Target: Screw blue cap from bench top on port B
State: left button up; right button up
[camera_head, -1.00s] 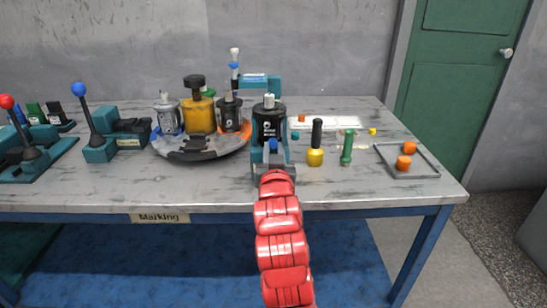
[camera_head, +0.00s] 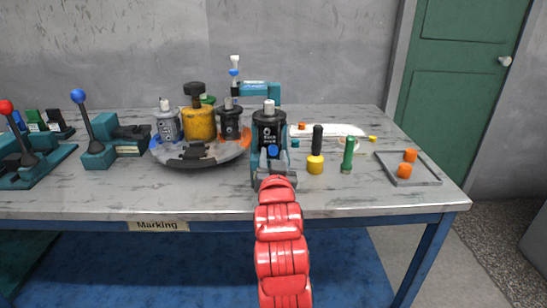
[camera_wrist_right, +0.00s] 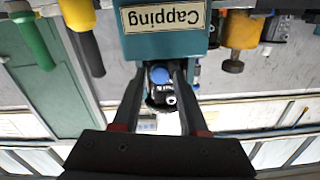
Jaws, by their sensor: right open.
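The black motor (camera_head: 270,125) stands upright in a teal capping fixture (camera_wrist_right: 170,46) near the bench's front edge. A round blue cap (camera_head: 272,151) shows on the motor's front side, low down. In the right wrist view, which is upside down, the blue cap (camera_wrist_right: 179,63) appears in front of the dark motor (camera_wrist_right: 160,84), between the finger lines. It seems to sit on the motor; I cannot read the port letter. My right gripper (camera_wrist_right: 161,72) is open, with its fingers on either side of the cap, apart from it. In the head view my red arm partly hides the gripper. My left gripper is not in view.
A round carousel (camera_head: 195,158) with a yellow unit stands to the left. A yellow-handled tool (camera_head: 315,165) and a green tool (camera_head: 348,155) stand to the right. A grey tray (camera_head: 425,173) holds orange caps. Small loose caps lie near a white sheet (camera_head: 340,130).

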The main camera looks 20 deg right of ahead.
jog(key=shift+r+p, duration=0.2)
jog(key=shift+p, duration=0.2)
jog(key=n+p, duration=0.9)
jog(key=shift+d+r+p, duration=0.1)
jog(key=shift+r+p, duration=0.05)
jog(key=shift+p, duration=0.2)
jog(key=shift+f+n, duration=0.2)
jog(key=shift+n, duration=0.4)
jog(key=shift+f, duration=0.1)
jog(key=shift+f, duration=0.15)
grip_shut()
jog(key=shift+f, duration=0.1)
